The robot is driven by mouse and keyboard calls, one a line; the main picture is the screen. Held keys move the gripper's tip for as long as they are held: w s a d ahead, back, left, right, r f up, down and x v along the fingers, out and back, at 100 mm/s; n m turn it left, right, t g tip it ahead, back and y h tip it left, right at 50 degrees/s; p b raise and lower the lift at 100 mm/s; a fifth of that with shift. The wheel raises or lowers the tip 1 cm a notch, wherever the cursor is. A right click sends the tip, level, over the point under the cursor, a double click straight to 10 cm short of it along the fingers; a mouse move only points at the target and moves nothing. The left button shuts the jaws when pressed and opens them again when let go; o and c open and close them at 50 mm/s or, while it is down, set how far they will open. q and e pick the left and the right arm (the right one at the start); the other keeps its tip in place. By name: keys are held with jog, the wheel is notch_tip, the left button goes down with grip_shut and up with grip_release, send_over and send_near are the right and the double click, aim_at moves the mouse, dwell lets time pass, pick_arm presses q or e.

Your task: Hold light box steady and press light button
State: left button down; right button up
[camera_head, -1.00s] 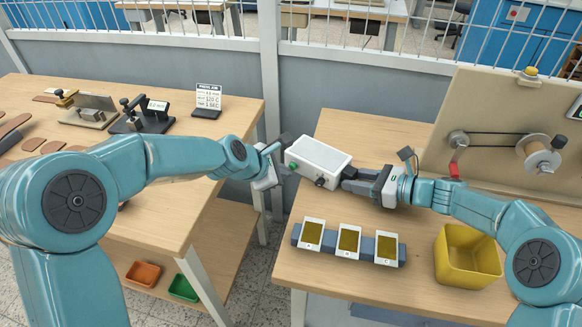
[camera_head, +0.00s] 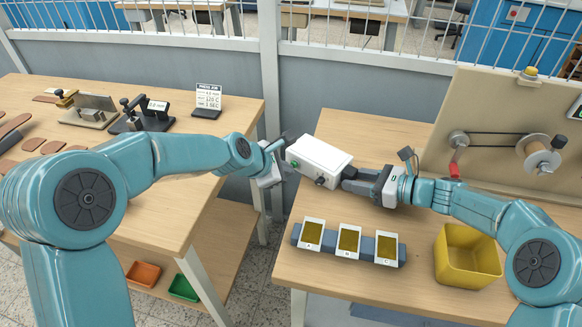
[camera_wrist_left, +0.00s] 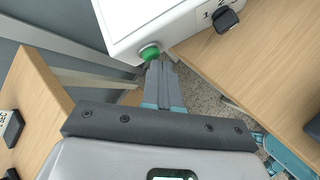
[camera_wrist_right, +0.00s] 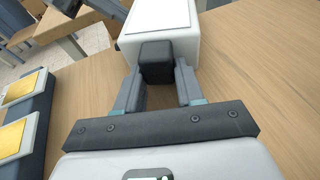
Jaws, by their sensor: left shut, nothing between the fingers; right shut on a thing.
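The white light box (camera_head: 322,157) is over the back left of the right table. Its green button (camera_wrist_left: 150,52) is on the end facing my left gripper. My left gripper (camera_wrist_left: 160,64) is shut and empty, its fingertips right at the button; I cannot tell whether they touch it. In the head view the left gripper (camera_head: 284,148) is at the box's left end. My right gripper (camera_wrist_right: 158,70) is shut on the dark block-shaped handle (camera_wrist_right: 156,54) of the light box, on the box's near right side. A black knob (camera_wrist_left: 226,19) is on the box's side.
A grey rack (camera_head: 368,247) with several gold-faced cards stands at the front of the right table. A yellow bin (camera_head: 466,258) is at its right, below a beige panel (camera_head: 500,130) with a reel. A gap separates the tables. The left table holds small presses (camera_head: 140,115) and a sign (camera_head: 208,100).

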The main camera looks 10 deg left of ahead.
jog(key=shift+s+a, duration=0.1)
jog(key=shift+a, duration=0.05)
pick_arm(q)
jog(key=shift+s+a, duration=0.25)
jog(key=shift+s, duration=0.3)
jog(key=shift+s+a, duration=0.2)
jog(key=shift+s, duration=0.3)
jog(key=shift+s, duration=0.1)
jog(key=s, duration=0.1)
jog(key=s+a, duration=0.1)
jog(key=s, duration=0.1)
jog(key=s+a, duration=0.1)
jog(key=shift+s, duration=0.2)
pick_arm(e)
jog(key=o, duration=0.9)
jog(key=shift+d, duration=0.2)
